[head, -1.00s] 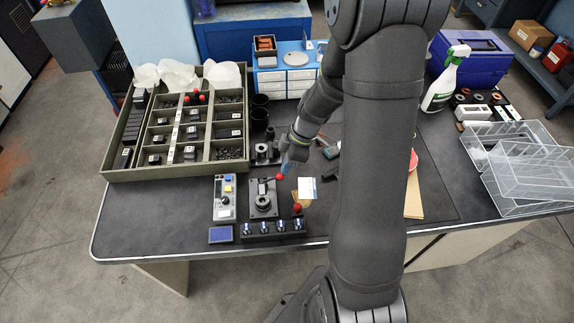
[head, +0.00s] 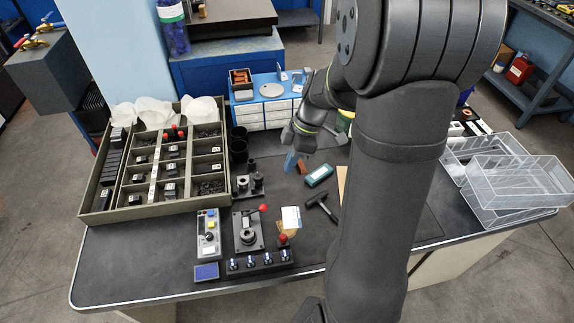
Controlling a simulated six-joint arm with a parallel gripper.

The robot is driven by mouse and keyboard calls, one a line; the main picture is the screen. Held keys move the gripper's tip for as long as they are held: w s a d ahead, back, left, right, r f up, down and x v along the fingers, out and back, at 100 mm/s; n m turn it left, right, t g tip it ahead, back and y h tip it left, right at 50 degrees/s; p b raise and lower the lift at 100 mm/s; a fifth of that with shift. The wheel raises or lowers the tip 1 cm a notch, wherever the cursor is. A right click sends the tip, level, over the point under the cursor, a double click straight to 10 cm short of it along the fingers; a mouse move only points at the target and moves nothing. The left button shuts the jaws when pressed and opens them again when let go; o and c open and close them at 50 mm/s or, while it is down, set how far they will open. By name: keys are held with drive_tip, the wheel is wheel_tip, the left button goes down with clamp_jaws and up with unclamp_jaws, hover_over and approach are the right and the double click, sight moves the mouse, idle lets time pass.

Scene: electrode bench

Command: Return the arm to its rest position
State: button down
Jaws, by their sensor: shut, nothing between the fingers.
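My arm rises from the bottom of the head view and bends over at the top. My gripper (head: 291,161) hangs over the middle of the dark bench (head: 130,260), with its blue fingertips pointing down. It is shut and empty. It is beyond the black clamping fixture with the red-knobbed lever (head: 247,230), to its upper right, and apart from it. My arm hides the right-middle part of the bench.
A compartment tray (head: 100,205) stands at the left. A teal device (head: 319,176) and a hammer (head: 322,205) lie close to my gripper. Blue-framed drawers (head: 262,117) stand behind. Clear plastic bins (head: 510,185) sit at the right edge. The front left of the bench is clear.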

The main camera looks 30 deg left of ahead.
idle(0.4)
drive_tip(key=s+a+f+t+h, duration=0.2)
drive_tip(key=s+a+f, duration=0.5)
drive_tip(key=s+f, duration=0.1)
drive_tip(key=shift+s, duration=0.75)
drive_tip(key=shift+a, duration=0.1)
drive_tip(key=shift+f, duration=0.1)
